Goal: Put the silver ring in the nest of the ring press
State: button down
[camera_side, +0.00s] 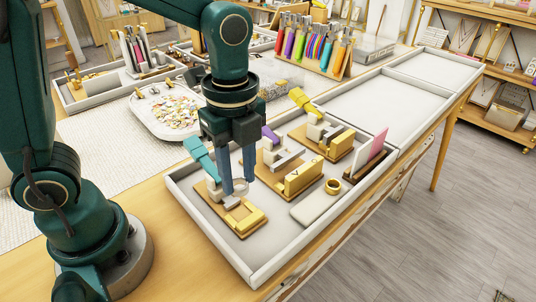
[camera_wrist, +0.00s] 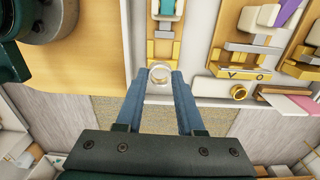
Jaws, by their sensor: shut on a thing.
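The silver ring (camera_wrist: 160,74) is a clear-grey band between my fingertips in the wrist view. My gripper (camera_side: 239,186) is shut on it, fingers pointing down; in the side view the fingers largely hide the ring. The teal-handled press (camera_side: 201,155) stands right under and beside my gripper, with a gold block (camera_side: 243,217) at its front. It also shows at the top of the wrist view (camera_wrist: 164,12). I cannot tell for sure which press is the ring press, or the height of the ring above it. The nest is not clearly seen.
A purple-handled press (camera_side: 280,160) and a yellow-handled press (camera_side: 322,130) stand to the right in the white tray (camera_side: 223,256). A gold ring (camera_side: 333,187) lies on a grey pad nearby. A pink card (camera_side: 371,149) stands in a holder beyond.

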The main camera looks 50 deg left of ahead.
jog(key=shift+w+a+r, duration=0.1)
jog(key=shift+w+a, duration=0.1)
jog(key=shift+a, duration=0.25)
send_over(242, 214)
jog(key=shift+f, duration=2.55)
jog(key=shift+f+n, duration=0.3)
jog(key=shift+f, duration=1.15)
dwell(1.2)
jog(key=shift+c, duration=2.2)
grip_release()
jog(key=shift+r, duration=2.6)
